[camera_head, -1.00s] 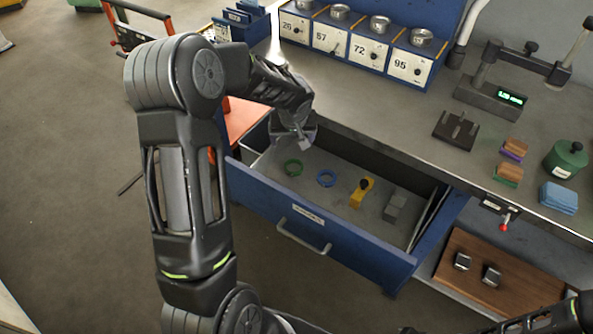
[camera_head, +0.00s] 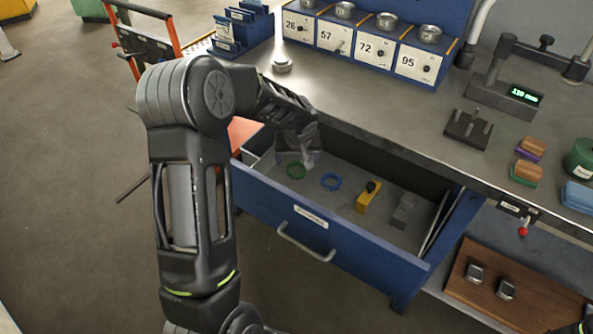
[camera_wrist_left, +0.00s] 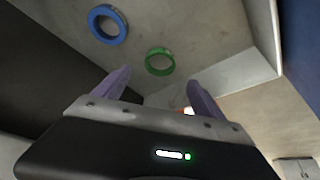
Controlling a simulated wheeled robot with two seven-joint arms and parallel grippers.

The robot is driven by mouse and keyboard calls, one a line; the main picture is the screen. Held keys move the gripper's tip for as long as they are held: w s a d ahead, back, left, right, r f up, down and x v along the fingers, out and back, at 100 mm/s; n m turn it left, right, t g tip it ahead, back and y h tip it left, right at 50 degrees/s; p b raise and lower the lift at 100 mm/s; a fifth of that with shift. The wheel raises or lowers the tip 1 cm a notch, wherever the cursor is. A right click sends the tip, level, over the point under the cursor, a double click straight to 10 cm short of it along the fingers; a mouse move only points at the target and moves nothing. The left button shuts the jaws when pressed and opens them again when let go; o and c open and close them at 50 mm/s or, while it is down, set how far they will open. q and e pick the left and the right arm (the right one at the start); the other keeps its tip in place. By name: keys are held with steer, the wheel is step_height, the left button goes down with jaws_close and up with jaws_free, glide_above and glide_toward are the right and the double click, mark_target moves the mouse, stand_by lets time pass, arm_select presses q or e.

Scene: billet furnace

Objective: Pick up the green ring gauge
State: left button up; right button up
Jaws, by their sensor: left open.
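The green ring gauge (camera_head: 296,170) lies flat on the floor of the open drawer, near its left end. In the left wrist view the green ring (camera_wrist_left: 159,62) shows ahead of the fingertips and roughly between them. My left gripper (camera_head: 306,160) is inside the drawer's left part, just above and beside the ring. Its two purple fingers (camera_wrist_left: 158,82) are spread apart with nothing between them, and the ring seems apart from them. My right gripper is not visible.
The blue drawer (camera_head: 345,240) is pulled out, with its walls around the rings. A yellow block with a black knob (camera_head: 368,196) and a grey block (camera_head: 403,210) lie farther right inside. The workbench top (camera_head: 400,115) overhangs behind.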

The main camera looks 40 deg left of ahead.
mark_target(296, 170)
arm_select(q)
steer(key=shift+x, duration=0.85)
steer(key=shift+p+x, duration=0.45)
steer(key=shift+x, duration=2.2)
steer(key=shift+c, duration=0.5)
steer(key=c, duration=1.5)
steer(key=shift+r, duration=0.15)
